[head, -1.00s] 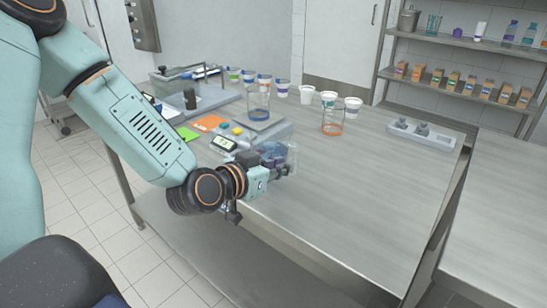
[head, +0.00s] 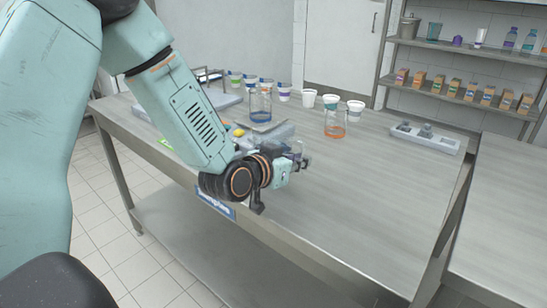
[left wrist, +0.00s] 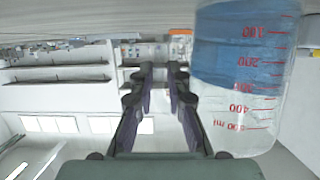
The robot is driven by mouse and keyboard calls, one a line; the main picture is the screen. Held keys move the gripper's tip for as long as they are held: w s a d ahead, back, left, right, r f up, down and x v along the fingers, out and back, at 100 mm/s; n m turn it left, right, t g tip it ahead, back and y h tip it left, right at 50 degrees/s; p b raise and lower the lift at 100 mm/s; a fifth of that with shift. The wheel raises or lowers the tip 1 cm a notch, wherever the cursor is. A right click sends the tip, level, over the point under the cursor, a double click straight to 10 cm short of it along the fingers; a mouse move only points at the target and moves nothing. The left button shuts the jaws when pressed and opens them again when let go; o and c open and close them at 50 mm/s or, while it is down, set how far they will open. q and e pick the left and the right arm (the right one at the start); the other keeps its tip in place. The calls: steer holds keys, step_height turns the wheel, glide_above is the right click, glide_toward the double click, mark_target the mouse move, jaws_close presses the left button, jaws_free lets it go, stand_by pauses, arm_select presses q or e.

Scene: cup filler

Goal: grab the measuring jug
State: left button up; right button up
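The measuring jug (left wrist: 238,75) is clear with red volume marks and holds blue liquid. It fills the right side of the left wrist view, close to my left gripper. My left gripper (left wrist: 160,72) has its two dark fingers apart, with only background between them. The jug is beside the fingers, not between them. In the head view my left gripper (head: 303,163) is over the table's near part and mostly hides a clear vessel behind it. My right gripper is not in view.
A glass beaker with a blue band (head: 260,106) and one with an orange base (head: 335,124) stand on the table (head: 375,190). Several white cups stand at the back. A grey tray (head: 430,138) is at the right. The table's right front is clear.

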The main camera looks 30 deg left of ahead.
arm_select(q)
steer(key=shift+d+r, duration=0.2)
steer(key=shift+d, duration=0.15)
steer(key=shift+c, duration=1.6)
steer(key=shift+a+f, duration=0.15)
steer(key=shift+a, duration=0.05)
jaws_close()
steer(key=shift+d, duration=0.1)
